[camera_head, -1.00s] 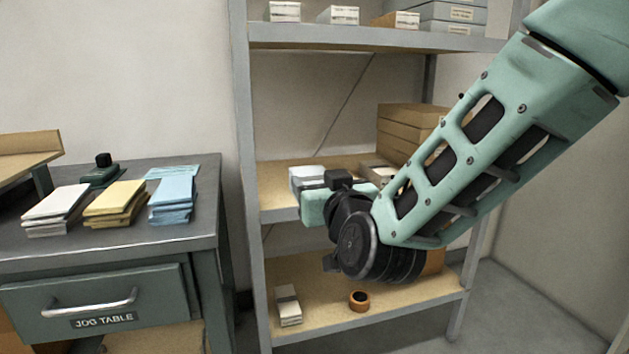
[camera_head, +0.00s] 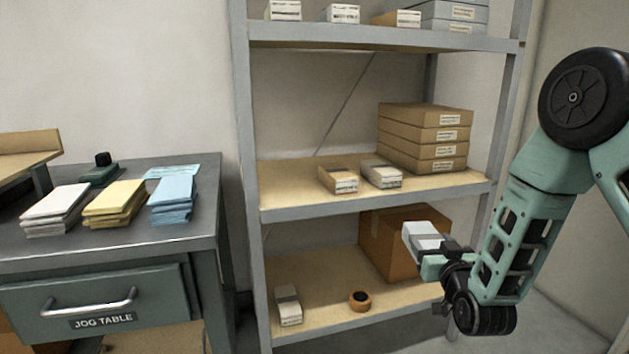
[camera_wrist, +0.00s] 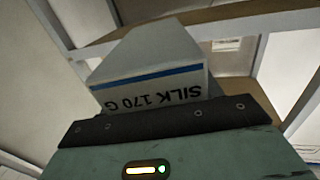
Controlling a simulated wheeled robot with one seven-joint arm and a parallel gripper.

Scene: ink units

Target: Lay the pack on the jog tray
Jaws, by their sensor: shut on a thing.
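My gripper (camera_head: 436,262) is shut on a pale grey-white pack (camera_head: 421,236) and holds it in the air in front of the shelf's right side. In the wrist view the pack (camera_wrist: 150,62) stands out beyond the gripper's dark edge (camera_wrist: 155,121); its end has a blue stripe and reads "SILK 170 G" upside down. A tan, tilted board (camera_head: 22,147) at the far left edge above the jog table may be the jog tray; it is partly cut off. It is far from my gripper.
The jog table (camera_head: 130,238) bears white (camera_head: 55,208), yellow (camera_head: 115,203) and blue (camera_head: 172,200) paper stacks and a dark device (camera_head: 101,170). The shelf's middle board (camera_head: 290,185) holds two small packs and stacked brown boxes (camera_head: 424,138).

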